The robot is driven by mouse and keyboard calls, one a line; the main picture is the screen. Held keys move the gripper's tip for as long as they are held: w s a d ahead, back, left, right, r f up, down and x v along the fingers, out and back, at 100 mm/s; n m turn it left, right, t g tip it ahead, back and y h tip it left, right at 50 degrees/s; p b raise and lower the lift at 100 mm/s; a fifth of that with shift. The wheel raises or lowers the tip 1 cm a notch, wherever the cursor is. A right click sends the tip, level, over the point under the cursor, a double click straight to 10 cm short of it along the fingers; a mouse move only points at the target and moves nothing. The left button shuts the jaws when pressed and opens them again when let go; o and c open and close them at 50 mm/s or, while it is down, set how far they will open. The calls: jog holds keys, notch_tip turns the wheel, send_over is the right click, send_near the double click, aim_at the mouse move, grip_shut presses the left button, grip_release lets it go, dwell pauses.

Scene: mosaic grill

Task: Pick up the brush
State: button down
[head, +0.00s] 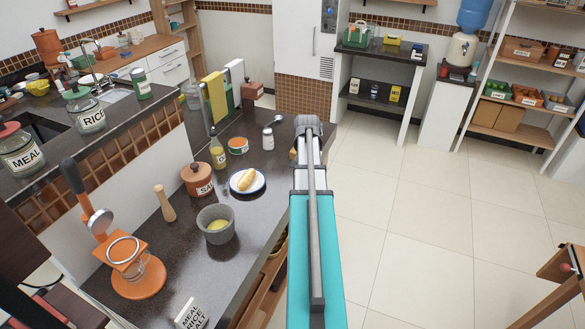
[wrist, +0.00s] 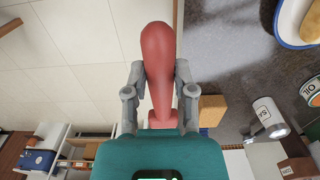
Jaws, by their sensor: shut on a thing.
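In the wrist view, my gripper (wrist: 160,75) is shut on the brush (wrist: 158,48), with one grey finger on each side of it. What shows of the brush is a smooth red, rounded handle. No bristles can be made out. The handle lies across the counter's edge in the picture, with pale floor to its left and dark counter to its right. In the head view, my arm reaches forward along the counter's right edge and hides the gripper and the brush.
The dark counter (head: 180,255) holds a plate with a bread roll (head: 247,181), a grey bowl (head: 216,225), a salt jar (head: 197,180), an oil bottle (head: 217,152) and a white shaker (head: 268,139). A tan block (wrist: 212,110) lies near the gripper. Open tiled floor lies right.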

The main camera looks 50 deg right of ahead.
jog(key=shift+s+d+r+p, duration=0.2)
jog(key=shift+s+d+r, duration=0.1)
jog(key=shift+s, duration=0.35)
jog(key=shift+s+d+r+p, duration=0.25)
jog(key=shift+s+d+r, duration=0.1)
jog(key=shift+s, duration=0.3)
jog(key=shift+s+d+r+p, duration=0.2)
jog(key=shift+s+d+r, duration=0.1)
jog(key=shift+s, duration=0.35)
notch_tip(320, 180, down, 2)
jog(key=shift+f+b, duration=0.1)
jog(key=shift+b, duration=0.95)
jog(key=shift+s, duration=0.1)
